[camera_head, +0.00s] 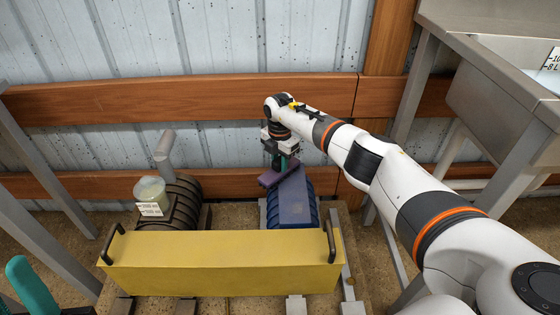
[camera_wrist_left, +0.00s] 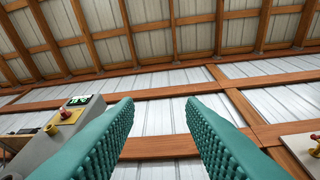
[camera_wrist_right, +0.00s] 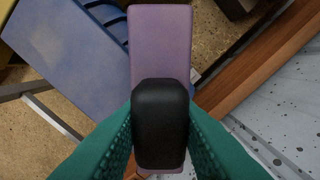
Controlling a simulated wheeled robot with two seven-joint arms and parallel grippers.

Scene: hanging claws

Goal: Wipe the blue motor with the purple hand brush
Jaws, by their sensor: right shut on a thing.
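The blue motor (camera_head: 292,203) is a ribbed block behind the right part of a yellow panel. The purple hand brush (camera_head: 279,173) is at the motor's far left upper edge, just over or touching its top; I cannot tell which. My right gripper (camera_head: 281,160) is shut on the brush's black handle. In the right wrist view the brush (camera_wrist_right: 160,45) has a flat purple body, with the blue motor (camera_wrist_right: 70,50) beside and below it. My left gripper (camera_wrist_left: 160,115) is open and empty in the left wrist view, facing the wall and roof. A teal finger of it shows at the head view's lower left.
A yellow panel (camera_head: 220,264) with dark handles stands before the motors. A dark brown motor (camera_head: 184,205) with a grey lever and a labelled jar (camera_head: 151,194) stands left. A metal sink (camera_head: 500,85) is at the right. Wooden rails cross the wall behind.

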